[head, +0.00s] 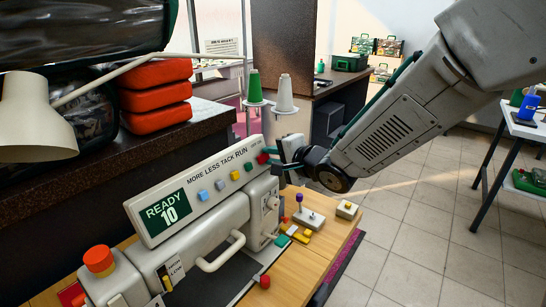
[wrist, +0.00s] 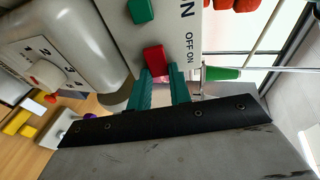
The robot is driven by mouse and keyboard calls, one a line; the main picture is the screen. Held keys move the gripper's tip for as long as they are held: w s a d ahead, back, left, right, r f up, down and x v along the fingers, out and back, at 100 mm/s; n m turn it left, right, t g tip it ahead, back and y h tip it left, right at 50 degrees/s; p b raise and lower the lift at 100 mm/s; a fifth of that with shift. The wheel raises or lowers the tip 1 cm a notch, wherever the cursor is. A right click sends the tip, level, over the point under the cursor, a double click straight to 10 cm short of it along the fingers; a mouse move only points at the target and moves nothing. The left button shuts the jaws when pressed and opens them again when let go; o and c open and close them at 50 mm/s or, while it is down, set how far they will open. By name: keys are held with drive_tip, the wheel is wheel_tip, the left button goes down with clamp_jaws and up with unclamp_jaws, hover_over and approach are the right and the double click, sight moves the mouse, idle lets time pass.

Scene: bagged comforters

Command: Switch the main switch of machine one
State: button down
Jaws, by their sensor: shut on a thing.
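The machine (head: 196,212) stands on a wooden table, with a READY 10 display and a row of coloured buttons on its sloped panel. At the panel's right end is a red switch (head: 263,158), labelled OFF ON. My gripper (head: 275,160) reaches in from the right at that end. In the wrist view, the green fingers of my gripper (wrist: 161,88) are shut on the red switch (wrist: 155,59), one on each side. Whether the switch stands at OFF or ON cannot be told.
Thread cones (head: 284,94) stand just behind the panel. A lamp (head: 27,118) and red folded bags (head: 155,93) are at the left. Small control boxes (head: 309,218) lie on the table below my arm.

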drive_tip(key=c, duration=1.3)
unclamp_jaws()
drive_tip(key=v, duration=0.7)
drive_tip(key=shift+s+d+r, duration=0.1)
drive_tip(key=shift+s+d, duration=0.15)
drive_tip(key=shift+s, duration=0.05)
